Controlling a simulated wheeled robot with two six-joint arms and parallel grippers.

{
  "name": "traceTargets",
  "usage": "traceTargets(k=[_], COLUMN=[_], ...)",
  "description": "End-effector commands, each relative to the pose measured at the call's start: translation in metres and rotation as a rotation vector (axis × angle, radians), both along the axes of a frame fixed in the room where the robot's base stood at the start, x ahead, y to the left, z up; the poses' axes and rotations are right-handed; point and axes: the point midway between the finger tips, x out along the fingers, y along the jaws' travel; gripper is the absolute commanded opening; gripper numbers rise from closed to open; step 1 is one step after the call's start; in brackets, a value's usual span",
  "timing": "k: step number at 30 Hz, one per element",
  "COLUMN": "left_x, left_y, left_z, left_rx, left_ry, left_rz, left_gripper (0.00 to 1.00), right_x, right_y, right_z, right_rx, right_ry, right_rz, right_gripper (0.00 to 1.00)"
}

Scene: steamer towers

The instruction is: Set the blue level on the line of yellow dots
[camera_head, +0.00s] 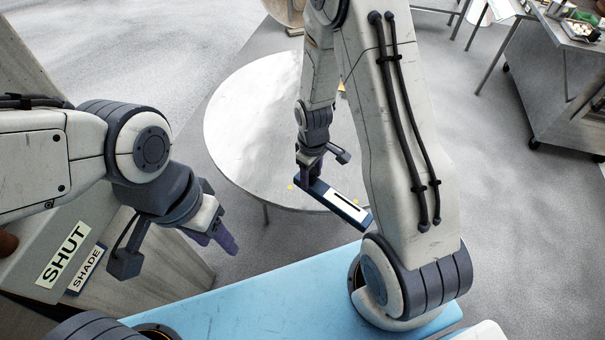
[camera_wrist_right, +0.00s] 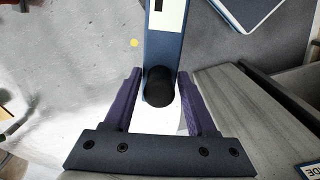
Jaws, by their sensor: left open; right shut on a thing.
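The blue level (camera_head: 350,208), a long bar with a white panel and a dark slot, is at the near side of the round table (camera_head: 245,125). My right gripper (camera_head: 312,182) is shut on a black knob (camera_wrist_right: 160,86) at one end of the level. I cannot tell whether the level touches the table. A yellow dot also shows in the wrist view (camera_wrist_right: 134,43). My left gripper (camera_head: 226,238) is open and empty, left of the table.
A grey box with SHUT (camera_head: 63,255) and SHADE (camera_head: 86,270) labels stands at the left below my left arm. A metal cart (camera_head: 555,75) with items on top stands at the upper right. The table's left part is clear.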

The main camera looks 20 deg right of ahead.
Motion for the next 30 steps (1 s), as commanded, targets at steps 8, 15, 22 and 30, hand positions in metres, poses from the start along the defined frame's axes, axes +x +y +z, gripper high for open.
traceTargets(k=[8,15,22,30], left_x=[0.000,0.000,0.000,0.000], left_y=[0.000,0.000,0.000,0.000], left_z=[-0.007,-0.011,-0.011,-0.011], left_rx=[0.000,0.000,0.000,0.000], left_ry=[0.000,0.000,0.000,0.000], left_rz=[-0.001,-0.001,-0.001,-0.001], left_gripper=[0.50,0.50,0.50,0.50], right_x=[0.019,0.030,0.034,0.034], right_y=[-0.007,-0.010,-0.011,-0.011], right_z=[-0.024,-0.038,-0.042,-0.042], right_rx=[-0.029,-0.052,-0.063,-0.063], right_ry=[-0.001,0.006,0.010,0.010], right_rz=[0.798,1.329,1.525,1.534], right_gripper=[0.00,0.00,0.00,0.00])
